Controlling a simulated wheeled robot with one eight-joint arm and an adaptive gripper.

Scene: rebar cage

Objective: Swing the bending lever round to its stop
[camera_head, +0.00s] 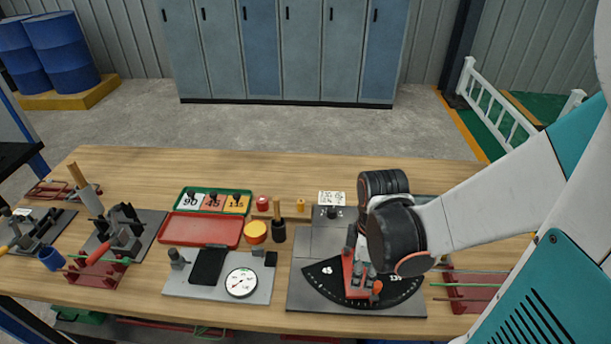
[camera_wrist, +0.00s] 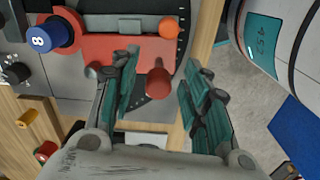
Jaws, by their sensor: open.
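The bending lever (camera_head: 348,272) is a red arm lying over a black dial plate (camera_head: 405,286) with white angle marks, on a grey base plate (camera_head: 305,300) at the right of the bench. In the wrist view the red lever (camera_wrist: 108,50) crosses the upper part, with an orange ball (camera_wrist: 169,27) near it and a red upright handle (camera_wrist: 158,82). My gripper (camera_wrist: 160,72) is open, with its green-padded fingers on either side of the handle and visible gaps on both sides. In the head view my dark wrist hides the fingers and part of the bender.
A dial gauge (camera_head: 241,282) on a plate stands left of the bender. Behind it are a red tray (camera_head: 200,230), number blocks in a green tray (camera_head: 214,201) and a brush-like tool (camera_head: 278,230). A red rebar rack (camera_head: 472,292) lies at right. The bench's back strip is mostly clear.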

